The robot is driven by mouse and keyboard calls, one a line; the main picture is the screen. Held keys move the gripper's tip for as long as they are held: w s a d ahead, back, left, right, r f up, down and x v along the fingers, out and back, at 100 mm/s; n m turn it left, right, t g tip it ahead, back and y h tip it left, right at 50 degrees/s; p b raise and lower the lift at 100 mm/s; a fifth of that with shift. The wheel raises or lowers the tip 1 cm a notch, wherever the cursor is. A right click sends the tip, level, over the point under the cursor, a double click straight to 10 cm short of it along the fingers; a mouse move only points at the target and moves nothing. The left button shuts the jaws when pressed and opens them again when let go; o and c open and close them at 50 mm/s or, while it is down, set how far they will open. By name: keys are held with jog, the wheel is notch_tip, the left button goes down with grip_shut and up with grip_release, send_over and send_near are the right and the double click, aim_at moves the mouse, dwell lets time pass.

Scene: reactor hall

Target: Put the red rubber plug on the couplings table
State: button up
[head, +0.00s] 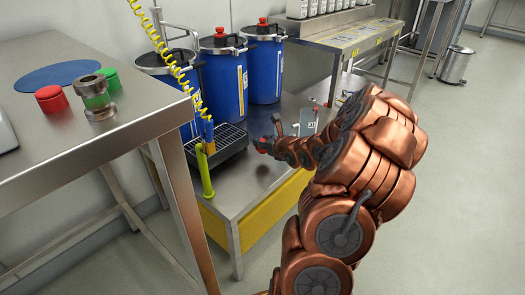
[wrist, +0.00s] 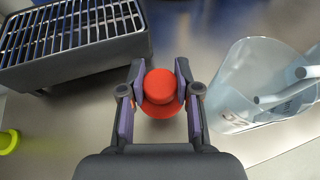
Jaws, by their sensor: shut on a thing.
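My gripper (head: 268,136) is over the low steel table (head: 275,185) in the head view. In the wrist view the gripper (wrist: 160,98) is shut on a round red plug (wrist: 160,87), which has a wider rim below its top. Whether the plug touches the surface below is hard to tell. The higher steel table (head: 150,118) at the left holds a red cylinder (head: 51,99), a green cylinder (head: 109,79) and a grooved metal coupling (head: 95,97). I cannot read any label that names the couplings table.
A black grated tray (head: 226,143) stands left of my gripper, also in the wrist view (wrist: 95,50). A clear jug (wrist: 240,95) is at its right. Blue drums (head: 222,82) stand behind. A yellow coiled hose (head: 180,75) hangs between the tables.

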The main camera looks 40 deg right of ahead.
aim_at(263, 150)
notch_tip(263, 150, down, 4)
jog(key=shift+r+b, duration=0.15)
jog(key=shift+b, duration=0.75)
jog(key=shift+r, duration=0.15)
jog(key=o, duration=1)
jog(key=shift+o, duration=0.2)
